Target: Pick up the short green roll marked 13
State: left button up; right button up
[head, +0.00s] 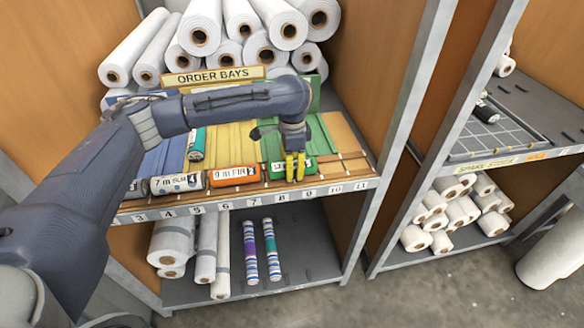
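A short green roll (275,168) with a white label lies on the order bay shelf, near the front edge around bays 8 and 9. Its number is too small and too covered to read. My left gripper (295,177) reaches in from the upper left and points down at this roll. Its two yellow fingertips sit close together over the roll and hide part of it. I cannot tell whether they are closed on it. My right gripper is not in view.
An orange-labelled roll (234,175) and a white-labelled roll (175,184) lie to the left on the same shelf. Large white rolls (200,32) are stacked behind. A grey upright (405,100) bounds the bays on the right.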

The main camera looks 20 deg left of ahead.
pick_arm(q)
jog(key=c, duration=0.5)
jog(key=shift+o, duration=0.2)
jog(key=shift+r, duration=0.1)
